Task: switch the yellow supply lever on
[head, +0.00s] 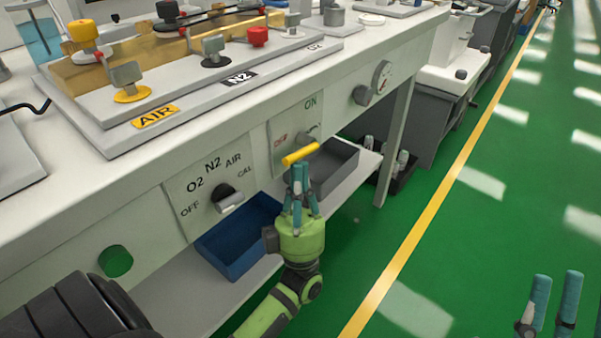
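The yellow supply lever (301,154) sticks out from a pale panel (284,122) on the bench front. The panel has a green ON at its upper right and red lettering, partly hidden, at its left. The yellow bar lies below both marks, slanting up to the right. My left gripper (299,168) is just below the bar, fingers pointing up and brought together. Its tips touch or nearly touch the bar; I cannot tell which. I see nothing between the fingers. My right gripper (550,280) is at the lower right, away from the bench, with its fingers apart and empty.
A selector knob (228,198) on an O2/N2/AIR panel is left of the lever. A blue bin (238,236) and a grey bin (332,168) sit on the shelf below. A gauge (382,76) is to the right. The green floor at right is clear.

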